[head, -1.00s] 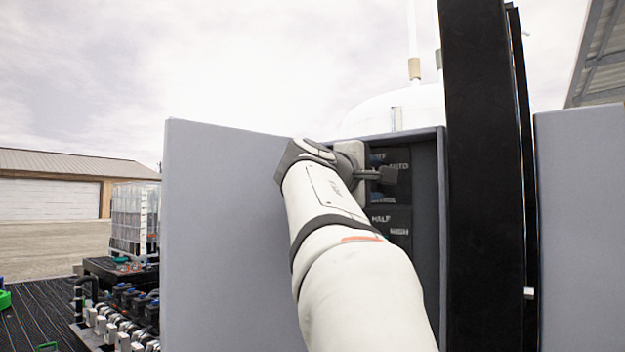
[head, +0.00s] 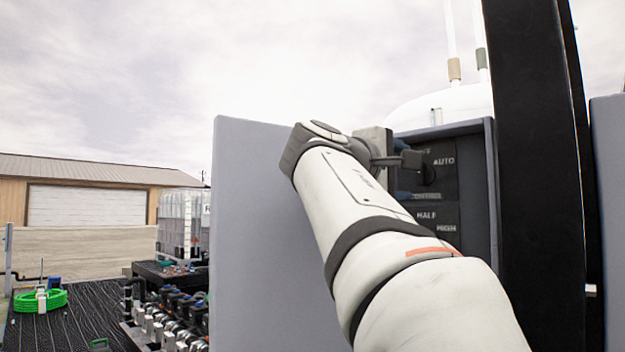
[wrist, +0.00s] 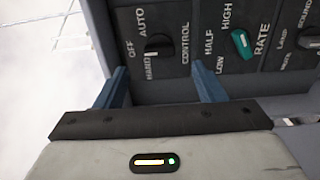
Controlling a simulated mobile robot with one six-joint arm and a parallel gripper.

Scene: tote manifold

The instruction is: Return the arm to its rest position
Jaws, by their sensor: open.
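My gripper (wrist: 160,85) is in the wrist view, its two blue fingers spread apart with nothing between them. Beyond the fingers is a dark control panel (wrist: 190,62) with a black knob (wrist: 158,46) marked off, auto and hand, and a teal knob (wrist: 241,43) marked low, half and high. The fingers look apart from both knobs, though the exact gap is hard to tell. In the head view my arm reaches up to the open cabinet (head: 478,190), with the gripper end in front of the panel (head: 440,205). My arm partly hides the panel there.
The grey cabinet door (head: 255,240) stands open left of my arm, close to it. A black post (head: 540,180) rises at the right. Lower left are valves and pipes (head: 170,320), a caged tank (head: 182,222) and a coiled green hose (head: 40,300). Open sky lies above the arm.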

